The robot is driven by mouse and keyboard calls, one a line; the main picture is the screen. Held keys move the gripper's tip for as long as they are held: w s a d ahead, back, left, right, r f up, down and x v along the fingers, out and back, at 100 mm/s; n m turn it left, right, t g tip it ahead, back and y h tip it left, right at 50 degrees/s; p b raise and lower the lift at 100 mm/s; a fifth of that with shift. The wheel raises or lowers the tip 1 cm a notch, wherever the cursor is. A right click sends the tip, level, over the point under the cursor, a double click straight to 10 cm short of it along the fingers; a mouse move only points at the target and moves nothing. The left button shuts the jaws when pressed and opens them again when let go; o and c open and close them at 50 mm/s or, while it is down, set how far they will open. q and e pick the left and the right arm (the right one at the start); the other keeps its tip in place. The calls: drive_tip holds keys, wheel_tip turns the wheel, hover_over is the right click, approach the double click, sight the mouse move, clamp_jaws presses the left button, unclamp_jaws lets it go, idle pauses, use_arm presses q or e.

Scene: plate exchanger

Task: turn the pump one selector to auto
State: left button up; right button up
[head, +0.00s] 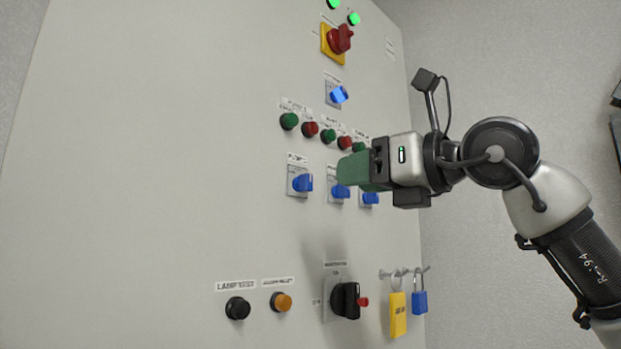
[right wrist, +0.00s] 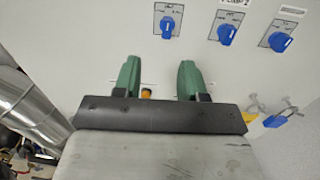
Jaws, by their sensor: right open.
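The pump one selector (head: 302,183) is the leftmost of a row of blue knobs on the grey panel; its label is too small to read fully. It also shows in the right wrist view (right wrist: 168,27), at top centre, with its handle about upright on a pale plate. My right gripper (head: 352,170), with green fingers, is beside the panel, to the right of this knob. In the right wrist view its two fingers (right wrist: 158,78) are apart with nothing held between them, and the knob lies beyond them, apart. My left gripper is not in view.
Two more blue selectors (head: 340,191) (head: 370,197) sit to the right, partly behind my gripper. Green and red buttons (head: 310,129) are above. Below are a black rotary switch (head: 346,300), a lamp test button (head: 238,307) and hanging padlocks (head: 397,314). The panel's left side is bare.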

sight(311, 180)
drive_tip(key=shift+t+h, duration=0.3)
drive_tip(key=shift+h, duration=0.1)
drive_tip(key=p+x, duration=0.1)
drive_tip(key=x, duration=0.2)
drive_tip(key=p+x, duration=0.2)
drive_tip(key=x, duration=0.1)
drive_tip(key=r+p+x, duration=0.1)
drive_tip(key=p+x, duration=0.1)
drive_tip(key=x, duration=0.1)
drive_tip(key=shift+w+r, duration=0.1)
drive_tip(key=shift+w, duration=0.1)
drive_tip(key=shift+w+a+p, duration=0.25)
drive_tip(key=shift+w+p, duration=0.15)
drive_tip(key=c, duration=0.7)
drive_tip(key=shift+c, duration=0.2)
